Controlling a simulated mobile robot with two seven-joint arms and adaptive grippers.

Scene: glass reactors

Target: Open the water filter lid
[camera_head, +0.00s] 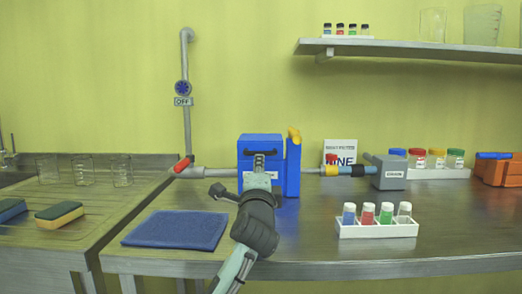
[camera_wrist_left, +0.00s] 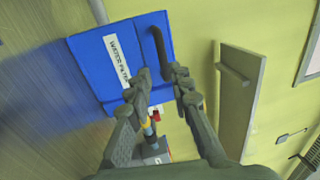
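The water filter is a blue box (camera_head: 246,176) at the back of the metal counter, in line with a grey pipe. In the left wrist view the box (camera_wrist_left: 90,70) shows a white label, and a dark bar handle (camera_wrist_left: 156,42) on a separate blue panel, which looks like the lid and lies flat against the box. My left gripper (camera_head: 260,160) is in front of the box at handle height. In the left wrist view its fingers (camera_wrist_left: 162,74) are apart, with the handle's near end between or just beyond the tips. Contact cannot be told. My right gripper is out of view.
A red valve handle (camera_head: 182,164) is left of the filter, a yellow one (camera_head: 294,135) at its upper right. A grey drain box (camera_head: 391,173) stands right. A blue cloth (camera_head: 176,230) and a white vial rack (camera_head: 377,230) lie nearer the front edge.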

